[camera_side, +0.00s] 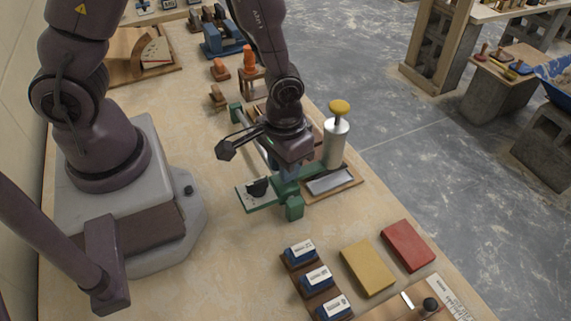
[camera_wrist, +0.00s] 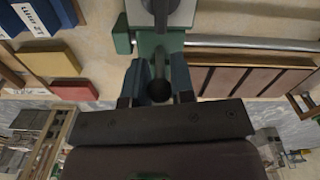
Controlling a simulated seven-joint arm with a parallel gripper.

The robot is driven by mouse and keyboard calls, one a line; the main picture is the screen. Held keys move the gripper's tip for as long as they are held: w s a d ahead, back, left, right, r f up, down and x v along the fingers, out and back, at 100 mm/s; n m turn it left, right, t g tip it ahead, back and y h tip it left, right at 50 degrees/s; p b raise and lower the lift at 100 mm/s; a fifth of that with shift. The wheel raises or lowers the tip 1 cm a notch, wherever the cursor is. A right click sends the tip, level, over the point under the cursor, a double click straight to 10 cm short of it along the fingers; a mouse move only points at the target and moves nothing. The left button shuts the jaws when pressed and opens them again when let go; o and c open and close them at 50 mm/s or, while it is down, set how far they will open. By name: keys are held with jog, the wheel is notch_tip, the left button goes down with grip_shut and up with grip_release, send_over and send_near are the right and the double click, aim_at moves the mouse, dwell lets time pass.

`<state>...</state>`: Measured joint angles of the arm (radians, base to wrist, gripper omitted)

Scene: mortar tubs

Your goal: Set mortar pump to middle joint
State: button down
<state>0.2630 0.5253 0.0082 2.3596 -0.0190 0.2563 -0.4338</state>
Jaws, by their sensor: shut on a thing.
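A green carriage (camera_wrist: 150,45) with a pale top plate rides at one end of a grey rail (camera_wrist: 260,43).
A framed grey plate (camera_side: 331,181) lies right of my gripper. Blue labelled blocks (camera_side: 316,276), a yellow block (camera_side: 368,267) and a red block (camera_side: 408,246) lie nearer the front. An orange item (camera_side: 249,58) stands at the back. The bench left of the carriage is clear.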

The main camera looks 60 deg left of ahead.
jog(key=a, duration=1.5)
jog(key=shift+a, duration=0.25)
jog(key=c, duration=1)
grip_release()
jog(key=shift+r, duration=0.1)
notch_tip(320, 180, up, 13)
jog(key=shift+f, duration=0.1)
